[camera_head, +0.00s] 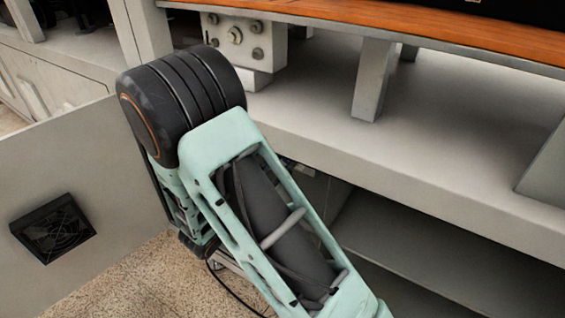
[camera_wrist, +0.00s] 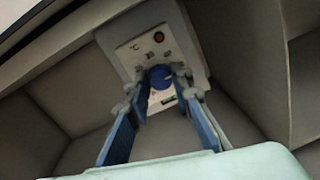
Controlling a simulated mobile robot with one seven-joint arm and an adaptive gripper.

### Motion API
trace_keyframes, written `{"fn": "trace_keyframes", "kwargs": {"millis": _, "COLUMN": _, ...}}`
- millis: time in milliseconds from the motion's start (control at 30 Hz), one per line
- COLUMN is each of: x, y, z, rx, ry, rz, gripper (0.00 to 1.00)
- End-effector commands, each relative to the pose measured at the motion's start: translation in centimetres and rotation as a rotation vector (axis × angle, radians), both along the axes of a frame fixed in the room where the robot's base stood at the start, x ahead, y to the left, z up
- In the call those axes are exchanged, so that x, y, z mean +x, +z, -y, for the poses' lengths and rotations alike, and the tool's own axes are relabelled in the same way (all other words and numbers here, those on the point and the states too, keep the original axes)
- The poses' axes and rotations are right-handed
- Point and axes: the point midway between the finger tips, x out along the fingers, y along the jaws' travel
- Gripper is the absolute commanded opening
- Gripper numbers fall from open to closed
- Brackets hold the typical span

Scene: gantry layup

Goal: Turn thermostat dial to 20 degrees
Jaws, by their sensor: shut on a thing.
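The thermostat (camera_wrist: 194,46) is a pale panel with a °C mark and small scale marks, seen at the top middle of the wrist view. Its blue round dial (camera_wrist: 160,77) sits on the panel's face, between the tips of my gripper (camera_wrist: 161,84). My gripper's two blue-padded fingers are closed on the dial from both sides. The scale figures are too small and blurred to read, and the fingers hide part of the panel, so I cannot tell the dial's setting. In the head view my arm hides the gripper and the thermostat.
The thermostat is inside a grey recess with walls close around it. In the head view a grey bench (camera_head: 330,135) with an orange-brown top (camera_head: 400,25) overhangs an open shelf space (camera_head: 410,245). A panel with a dark vent (camera_head: 53,232) stands at the left.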

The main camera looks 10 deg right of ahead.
Motion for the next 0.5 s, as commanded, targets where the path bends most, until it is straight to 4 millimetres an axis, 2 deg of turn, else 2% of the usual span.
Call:
{"fn": "trace_keyframes", "kwargs": {"millis": 267, "x": -0.01, "y": 0.21, "z": -0.04, "rx": -0.033, "ry": 0.001, "rz": -0.034, "gripper": 0.00}}
{"fn": "trace_keyframes", "kwargs": {"millis": 500, "x": -0.02, "y": 0.42, "z": -0.09, "rx": -0.138, "ry": 0.001, "rz": -0.139, "gripper": 0.00}}
